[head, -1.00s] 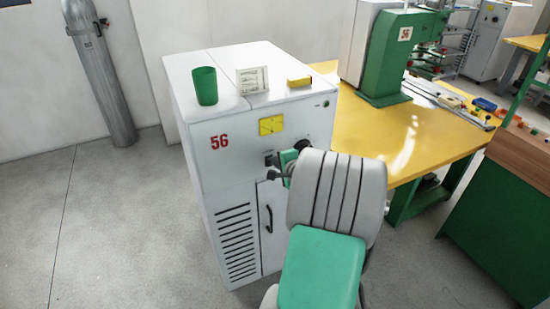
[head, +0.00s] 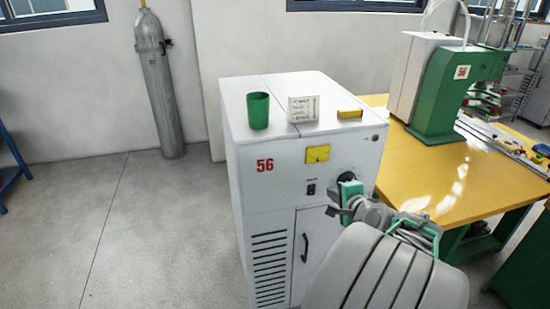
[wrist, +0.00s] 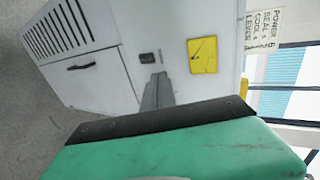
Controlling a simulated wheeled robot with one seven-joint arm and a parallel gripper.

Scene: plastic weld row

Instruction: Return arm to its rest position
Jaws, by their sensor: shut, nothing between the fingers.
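My arm shows in the head view as a large grey link (head: 385,270) with green trim at the lower right. Its end reaches left to my gripper (head: 332,211), in front of the white cabinet (head: 262,215) marked 56. In the wrist view, my gripper's grey fingers (wrist: 157,92) are together and empty, below the cabinet's dark switch (wrist: 147,58) in the picture. Whether the fingers touch the cabinet is not clear. A green part of my gripper fills the bottom of that view.
A green cup (head: 258,110), a small printed card (head: 303,109) and a yellow object (head: 349,114) stand on the cabinet top. The yellow table (head: 480,190) with a green machine (head: 440,105) is at the right. A gas cylinder (head: 156,90) stands by the wall.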

